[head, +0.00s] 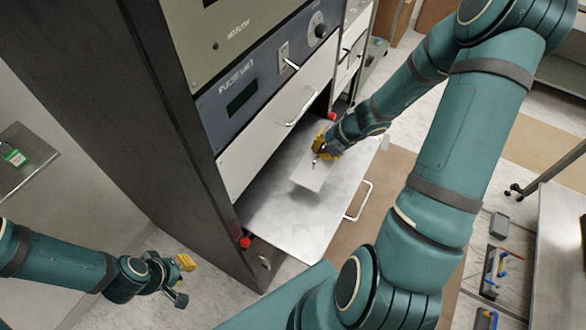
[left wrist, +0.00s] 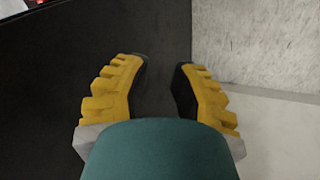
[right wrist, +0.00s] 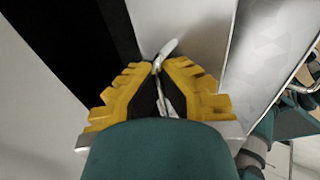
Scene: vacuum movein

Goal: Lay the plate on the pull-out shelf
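The plate (head: 309,176) is a thin light-grey rectangle with a small handle, seen over the metal pull-out shelf (head: 270,222) in the head view. My right gripper (head: 321,150) is at the plate's far end. In the right wrist view its fingers (right wrist: 160,88) are closed around the plate's pale handle (right wrist: 167,49), with the plate (right wrist: 190,22) beyond them. I cannot tell whether the plate touches the shelf. My left gripper (head: 184,281) is empty and away from the plate, left of the cabinet; its fingers (left wrist: 167,85) are apart.
The shelf sticks out from a dark cabinet (head: 150,120), under a white drawer front (head: 275,125) and a control panel (head: 255,85). A wire handle (head: 360,202) is on the shelf's front edge. Another table (head: 555,230) stands at the right. Most of the shelf is bare.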

